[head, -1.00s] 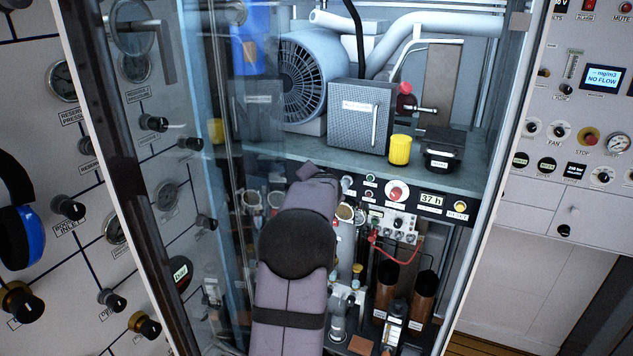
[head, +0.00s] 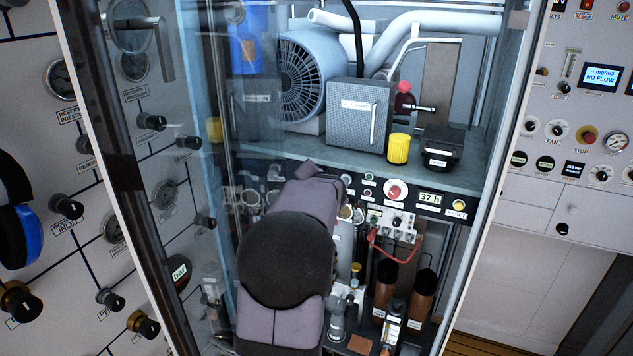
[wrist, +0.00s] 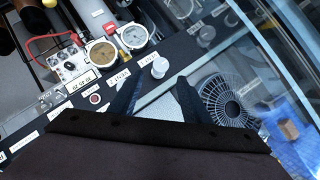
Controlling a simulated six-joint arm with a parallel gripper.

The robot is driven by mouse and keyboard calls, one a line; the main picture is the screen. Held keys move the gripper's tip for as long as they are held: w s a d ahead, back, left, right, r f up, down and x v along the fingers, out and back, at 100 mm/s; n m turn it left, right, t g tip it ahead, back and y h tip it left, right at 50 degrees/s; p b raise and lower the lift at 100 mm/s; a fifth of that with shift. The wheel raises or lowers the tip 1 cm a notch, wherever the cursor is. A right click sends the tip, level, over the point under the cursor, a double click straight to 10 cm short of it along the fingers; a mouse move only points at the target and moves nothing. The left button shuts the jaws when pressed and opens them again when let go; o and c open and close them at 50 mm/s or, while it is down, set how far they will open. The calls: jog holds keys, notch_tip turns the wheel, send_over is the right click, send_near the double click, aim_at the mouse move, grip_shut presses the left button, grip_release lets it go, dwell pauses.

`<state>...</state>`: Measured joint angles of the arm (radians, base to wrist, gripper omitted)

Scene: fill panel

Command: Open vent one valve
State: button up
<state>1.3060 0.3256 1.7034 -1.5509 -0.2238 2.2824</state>
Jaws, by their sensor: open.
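The knob lies just beyond the fingertips, roughly in line with the gap. In the head view my arm covers the left part of the strip (head: 420,197), and the fingers are largely hidden.
Two round gauge-like fittings (wrist: 100,52) sit beside the knob. A control box (head: 392,222) with a red cable hangs below the strip. Glass stands at the left.

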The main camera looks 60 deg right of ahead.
dwell(0.4)
jog(key=d+f+n+t+b, duration=0.1)
jog(key=n+t+b, duration=0.1)
jog(key=n, duration=0.9)
jog(key=d+n+t+y+b, duration=0.1)
jog(key=n+b, duration=0.4)
jog(key=n, duration=0.7)
jog(key=s+d+f+n+t+y+b, duration=0.1)
jog(key=n+t+b, duration=0.2)
jog(key=n, duration=0.9)
jog(key=shift+d+f+b, duration=0.15)
jog(key=shift+f+b, duration=0.2)
jog(key=shift+b, duration=0.35)
jog(key=shift+p+x, duration=2.1)
jog(key=shift+x, duration=1.6)
